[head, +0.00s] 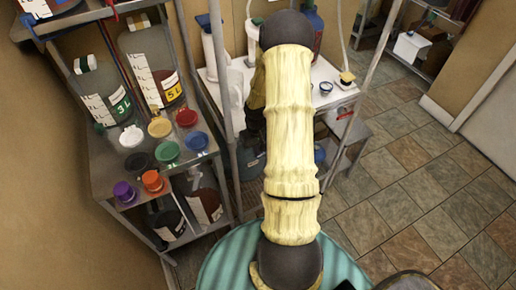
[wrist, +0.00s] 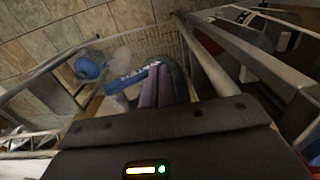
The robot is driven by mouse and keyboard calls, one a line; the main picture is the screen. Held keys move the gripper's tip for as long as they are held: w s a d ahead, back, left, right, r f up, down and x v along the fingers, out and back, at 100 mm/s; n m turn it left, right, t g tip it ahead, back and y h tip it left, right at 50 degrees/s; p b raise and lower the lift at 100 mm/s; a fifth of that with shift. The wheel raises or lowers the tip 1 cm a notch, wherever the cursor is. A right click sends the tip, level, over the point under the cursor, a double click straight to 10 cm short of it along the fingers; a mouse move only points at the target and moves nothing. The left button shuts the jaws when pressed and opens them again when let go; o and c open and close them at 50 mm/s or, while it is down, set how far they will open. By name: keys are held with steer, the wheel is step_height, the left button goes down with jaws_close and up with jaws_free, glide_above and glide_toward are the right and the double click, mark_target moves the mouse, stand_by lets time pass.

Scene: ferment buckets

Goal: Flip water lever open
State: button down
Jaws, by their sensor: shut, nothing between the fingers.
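In the wrist view, a blue piece with white lettering (wrist: 136,76) lies just left of and close against my gripper's fingers. It may be the water lever, but the lettering is too small to read surely, and I cannot tell whether they touch. My gripper (wrist: 161,80) shows as two purplish fingers side by side, shut and empty, beyond the dark hand. In the head view my pale yellow arm covers the middle of the sink area, so the lever and my gripper are hidden there.
A metal shelf (head: 112,168) at left holds jugs and several coloured lids. A white-topped table (head: 300,98) stands behind my arm, with metal posts near it. In the wrist view a blue round object (wrist: 86,68) sits at left. Tiled floor (head: 420,190) is clear at right.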

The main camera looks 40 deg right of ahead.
stand_by(0.3)
steer(key=shift+w+r+p, duration=0.2)
steer(key=shift+r+p, duration=0.55)
steer(key=shift+r, duration=0.05)
steer(key=shift+s+d, duration=0.2)
steer(key=shift+w+a+r, duration=0.1)
steer(key=shift+a, duration=0.1)
steer(key=shift+r, duration=0.35)
step_height(320, 180, up, 17)
steer(key=b, duration=0.1)
steer(key=shift+d+f, duration=0.2)
steer(key=shift+d, duration=0.05)
steer(key=shift+f, duration=0.1)
